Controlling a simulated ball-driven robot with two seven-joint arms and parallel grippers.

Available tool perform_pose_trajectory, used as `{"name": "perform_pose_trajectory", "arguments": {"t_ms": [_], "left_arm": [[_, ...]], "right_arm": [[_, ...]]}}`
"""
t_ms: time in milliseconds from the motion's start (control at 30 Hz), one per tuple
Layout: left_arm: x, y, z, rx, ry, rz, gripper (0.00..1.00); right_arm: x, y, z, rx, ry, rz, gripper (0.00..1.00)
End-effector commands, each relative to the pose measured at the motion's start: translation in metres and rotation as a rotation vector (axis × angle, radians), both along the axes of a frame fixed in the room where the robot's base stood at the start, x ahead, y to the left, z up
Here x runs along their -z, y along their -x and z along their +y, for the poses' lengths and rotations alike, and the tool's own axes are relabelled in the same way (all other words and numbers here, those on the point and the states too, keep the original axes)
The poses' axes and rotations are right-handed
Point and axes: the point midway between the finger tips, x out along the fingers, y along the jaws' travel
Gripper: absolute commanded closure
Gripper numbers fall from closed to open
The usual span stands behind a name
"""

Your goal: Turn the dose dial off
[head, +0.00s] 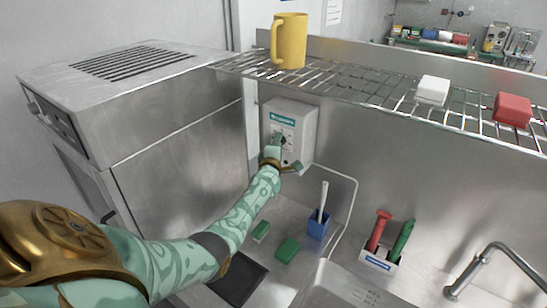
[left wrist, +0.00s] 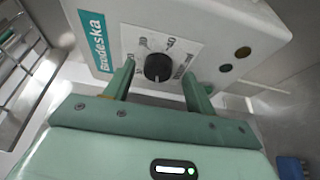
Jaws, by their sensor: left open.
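The dose dial (left wrist: 158,67) is a round black knob on a white label plate with small markings, on the front of a pale grey box. The box (head: 303,122) is mounted on the steel wall and has a teal brand strip (left wrist: 94,42). My left gripper (head: 280,150) is at the box front and hides the dial in the head view. In the left wrist view, the left gripper (left wrist: 158,72) is open, with one green finger on each side of the dial. Neither finger visibly grips the knob. I cannot read the dial's setting clearly. My right gripper is not in view.
A wire shelf (head: 365,88) above the box holds a yellow mug (head: 289,40), a white block (head: 433,90) and a red block (head: 512,110). A steel machine (head: 150,120) stands left. Below are green sponges (head: 287,249), a blue holder (head: 318,226) and a sink tap (head: 495,262).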

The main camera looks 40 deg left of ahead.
Motion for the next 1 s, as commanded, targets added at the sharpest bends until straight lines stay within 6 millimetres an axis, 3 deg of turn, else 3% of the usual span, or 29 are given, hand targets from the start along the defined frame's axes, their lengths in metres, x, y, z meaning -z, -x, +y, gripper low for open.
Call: {"name": "perform_pose_trajectory", "arguments": {"t_ms": [200, 533, 700, 1000], "left_arm": [[-0.005, 0.046, -0.024, -0.003, 0.004, 0.003, 0.45], [-0.002, 0.117, -0.062, -0.004, 0.003, 0.002, 0.45], [-0.001, 0.132, -0.071, -0.003, 0.001, 0.000, 0.45], [-0.001, 0.135, -0.073, -0.003, 0.000, 0.001, 0.45]], "right_arm": [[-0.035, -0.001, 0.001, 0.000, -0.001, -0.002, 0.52], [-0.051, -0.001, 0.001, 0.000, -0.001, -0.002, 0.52], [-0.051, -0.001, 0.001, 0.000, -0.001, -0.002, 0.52], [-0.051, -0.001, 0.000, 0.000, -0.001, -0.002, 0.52]]}}
